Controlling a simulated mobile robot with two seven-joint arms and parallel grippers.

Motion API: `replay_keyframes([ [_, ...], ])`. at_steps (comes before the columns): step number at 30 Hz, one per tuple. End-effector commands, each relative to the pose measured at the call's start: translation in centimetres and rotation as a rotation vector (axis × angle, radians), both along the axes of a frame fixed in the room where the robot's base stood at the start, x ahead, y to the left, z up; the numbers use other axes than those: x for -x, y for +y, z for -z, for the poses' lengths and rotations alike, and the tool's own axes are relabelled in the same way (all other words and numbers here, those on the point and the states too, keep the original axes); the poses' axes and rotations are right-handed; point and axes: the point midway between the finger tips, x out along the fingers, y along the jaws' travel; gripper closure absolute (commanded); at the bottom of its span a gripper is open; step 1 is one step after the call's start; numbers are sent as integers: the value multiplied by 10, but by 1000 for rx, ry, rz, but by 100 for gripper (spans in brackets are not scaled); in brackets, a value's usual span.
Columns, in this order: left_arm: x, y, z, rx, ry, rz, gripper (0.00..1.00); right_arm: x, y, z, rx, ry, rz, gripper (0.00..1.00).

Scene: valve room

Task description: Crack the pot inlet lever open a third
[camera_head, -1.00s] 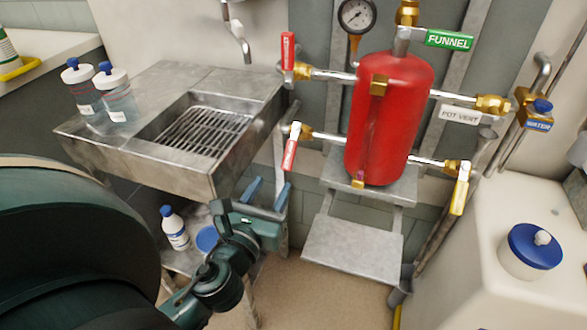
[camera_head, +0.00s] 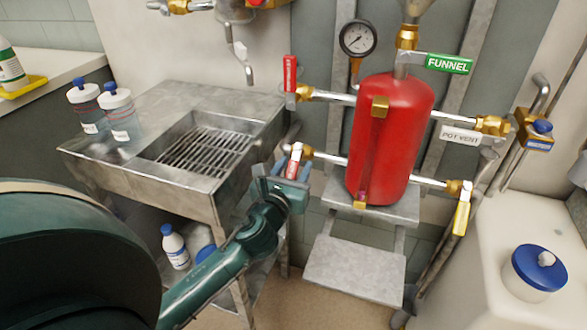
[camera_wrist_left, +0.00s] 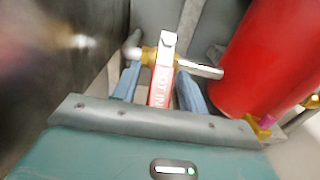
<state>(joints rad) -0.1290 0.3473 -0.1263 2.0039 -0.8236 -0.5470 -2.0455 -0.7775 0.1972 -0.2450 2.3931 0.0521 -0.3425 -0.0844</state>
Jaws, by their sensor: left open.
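The pot inlet lever (camera_head: 294,160) is a red handle with a white end on the brass valve left of the red pot, on the lower pipe. In the left wrist view the lever (camera_wrist_left: 161,88) shows lettering starting "POT IN". My left gripper (camera_head: 283,171) is open at the lever. In the left wrist view, the blue fingers of my left gripper (camera_wrist_left: 158,72) stand on either side of the handle, with gaps visible. The gripper partly hides the lever's lower part in the head view. My right gripper is not in view.
The red pot (camera_head: 390,140) stands right of the lever. Another red lever (camera_head: 290,74) is on the upper pipe, and a yellow lever (camera_head: 461,212) is at lower right. The steel sink (camera_head: 180,190) is close on the left. A metal step (camera_head: 355,270) is below.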

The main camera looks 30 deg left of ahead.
Motion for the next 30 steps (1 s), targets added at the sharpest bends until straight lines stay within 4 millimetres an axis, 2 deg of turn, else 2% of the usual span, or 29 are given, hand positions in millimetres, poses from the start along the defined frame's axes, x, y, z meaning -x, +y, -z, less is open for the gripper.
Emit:
replay_keyframes([
  [7,-1,0,0,0,0,0,57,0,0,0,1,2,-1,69],
  [22,0,0,0,1,0,0,98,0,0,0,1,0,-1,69],
  [30,0,0,0,1,0,0,100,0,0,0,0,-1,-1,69],
])
